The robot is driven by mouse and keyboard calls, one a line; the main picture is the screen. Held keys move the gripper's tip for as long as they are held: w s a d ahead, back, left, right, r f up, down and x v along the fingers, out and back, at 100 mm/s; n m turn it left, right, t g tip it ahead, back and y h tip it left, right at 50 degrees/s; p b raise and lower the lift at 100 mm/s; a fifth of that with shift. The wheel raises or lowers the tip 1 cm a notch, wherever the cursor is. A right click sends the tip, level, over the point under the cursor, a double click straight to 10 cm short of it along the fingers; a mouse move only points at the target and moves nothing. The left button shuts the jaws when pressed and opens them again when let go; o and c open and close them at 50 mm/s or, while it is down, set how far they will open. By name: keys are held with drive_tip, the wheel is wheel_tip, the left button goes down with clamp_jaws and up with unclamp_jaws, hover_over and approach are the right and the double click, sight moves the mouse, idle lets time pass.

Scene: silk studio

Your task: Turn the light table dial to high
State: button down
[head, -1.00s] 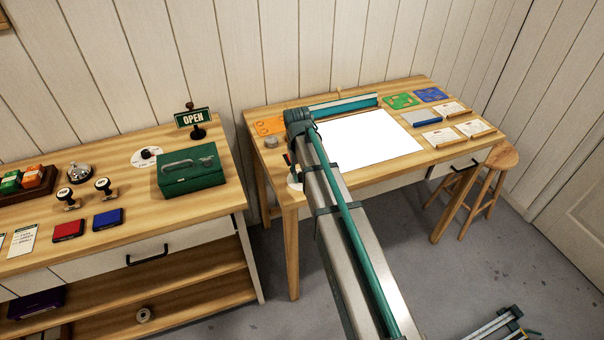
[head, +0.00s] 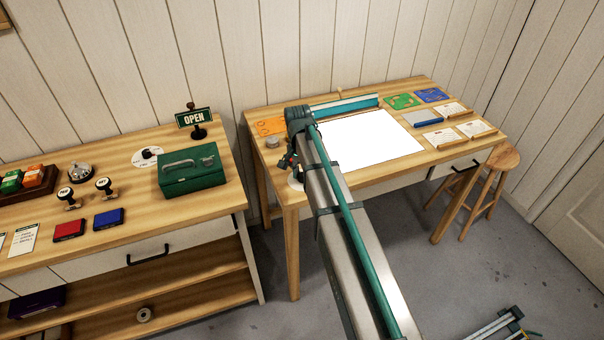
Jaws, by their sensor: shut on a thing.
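The light table (head: 368,140) is a bright white panel on the right-hand wooden table. Its dial (head: 294,184) shows as a pale round plate near the table's front left corner, mostly hidden behind my arm. My gripper (head: 289,165) is at the dial, partly covered by my forearm. It is shut on the dial's knob. The knob and any markings are hidden, so I cannot tell its setting.
Another round dial (head: 148,155) sits on the left counter beside a green box (head: 192,172) and an OPEN sign (head: 194,118). A stool (head: 490,185) stands right.

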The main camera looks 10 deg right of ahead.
sight(300, 174)
drive_tip(key=shift+m, duration=0.4)
drive_tip(key=c, duration=0.8)
unclamp_jaws()
drive_tip(key=shift+r, duration=0.1)
drive_tip(key=r, duration=1.1)
drive_tip(key=shift+w+a+r, duration=0.25)
drive_tip(key=shift+w+r, duration=0.05)
drive_tip(key=shift+r, duration=0.1)
